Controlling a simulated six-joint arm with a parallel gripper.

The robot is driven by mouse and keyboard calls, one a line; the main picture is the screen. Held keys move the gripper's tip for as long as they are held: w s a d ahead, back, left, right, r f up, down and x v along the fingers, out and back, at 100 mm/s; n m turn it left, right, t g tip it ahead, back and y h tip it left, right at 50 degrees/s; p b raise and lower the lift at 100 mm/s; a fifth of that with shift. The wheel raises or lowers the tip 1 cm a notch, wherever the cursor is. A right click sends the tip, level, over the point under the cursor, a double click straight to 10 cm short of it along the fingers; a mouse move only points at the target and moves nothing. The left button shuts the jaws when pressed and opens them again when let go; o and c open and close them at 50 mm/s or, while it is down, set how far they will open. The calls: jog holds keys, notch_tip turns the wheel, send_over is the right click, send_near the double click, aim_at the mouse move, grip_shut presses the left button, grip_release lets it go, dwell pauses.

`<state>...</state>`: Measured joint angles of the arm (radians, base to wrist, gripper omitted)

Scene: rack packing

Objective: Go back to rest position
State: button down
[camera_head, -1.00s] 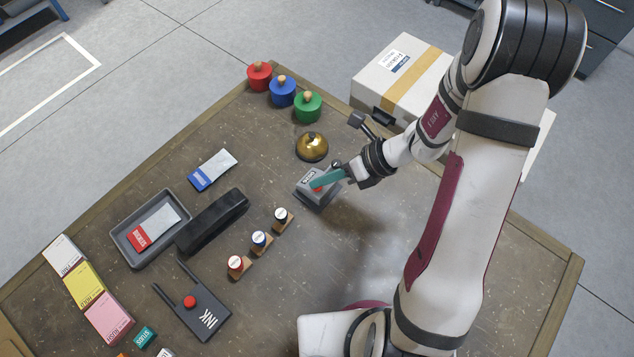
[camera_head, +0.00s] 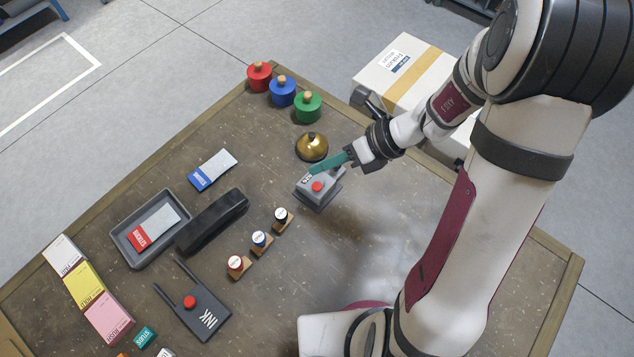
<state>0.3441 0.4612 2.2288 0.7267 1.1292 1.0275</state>
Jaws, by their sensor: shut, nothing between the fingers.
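My gripper (camera_head: 327,163) has teal fingers that are shut and empty. It is above the back part of a grey box with a red button (camera_head: 318,187), close to a brass bell (camera_head: 312,146). From this view I cannot tell the exact height between the fingers and the box. The red button is in full view. My arm reaches in from the right side of the picture.
Red (camera_head: 260,77), blue (camera_head: 282,91) and green (camera_head: 307,107) knobbed pots stand at the back edge. A white carton (camera_head: 392,72) lies behind my wrist. The table's right part is clear.

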jog(key=shift+r, duration=0.1)
dwell(0.7)
jog(key=s+d+r+n+h, duration=0.1)
jog(key=s+r+n+h, duration=0.2)
jog(key=s+n, duration=0.6)
jog(key=s+d+r+n+g+h, duration=0.1)
jog(key=s+r+n+h, duration=0.3)
jog(key=s+n, duration=0.6)
notch_tip(320, 180, up, 3)
jog(key=n, duration=0.4)
jog(key=shift+f+g, duration=0.2)
jog(key=shift+g, duration=0.1)
